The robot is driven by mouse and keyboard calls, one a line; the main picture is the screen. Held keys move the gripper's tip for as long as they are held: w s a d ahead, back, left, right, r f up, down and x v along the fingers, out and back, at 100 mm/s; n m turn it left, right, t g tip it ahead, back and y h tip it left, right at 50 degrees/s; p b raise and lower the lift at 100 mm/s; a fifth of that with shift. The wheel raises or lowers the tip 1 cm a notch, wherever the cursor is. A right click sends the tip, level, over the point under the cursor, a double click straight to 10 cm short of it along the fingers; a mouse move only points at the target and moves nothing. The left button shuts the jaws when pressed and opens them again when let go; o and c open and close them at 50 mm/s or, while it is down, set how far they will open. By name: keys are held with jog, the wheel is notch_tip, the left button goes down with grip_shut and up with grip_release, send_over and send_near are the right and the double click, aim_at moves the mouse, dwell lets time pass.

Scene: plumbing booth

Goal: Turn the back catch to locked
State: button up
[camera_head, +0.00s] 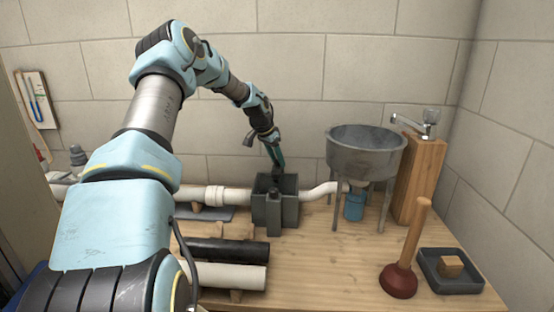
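A dark grey box (287,213) stands on the wooden bench, with white pipes meeting it at left and right. A dark upright piece (272,212) shows on its front. My gripper (277,167) points down at the top of the box, near its back. The fingertips are small and dark here, and I cannot tell whether they are open or shut, or touching anything. The back catch cannot be made out; the box and my gripper may hide it.
A grey metal basin (366,152) on legs stands right of the box, over a blue cup (354,206). A wooden post (420,180) bears a tap (415,124). A plunger (400,279) and a dark tray (436,274) are front right. Black and white pipes (228,276) lie front left.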

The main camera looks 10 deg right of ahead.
jog(key=shift+o, duration=1.4)
jog(key=shift+r, duration=0.1)
jog(key=b+v, duration=0.3)
jog(key=v, duration=0.7)
jog(key=shift+a+r, duration=0.2)
jog(key=shift+r, duration=0.1)
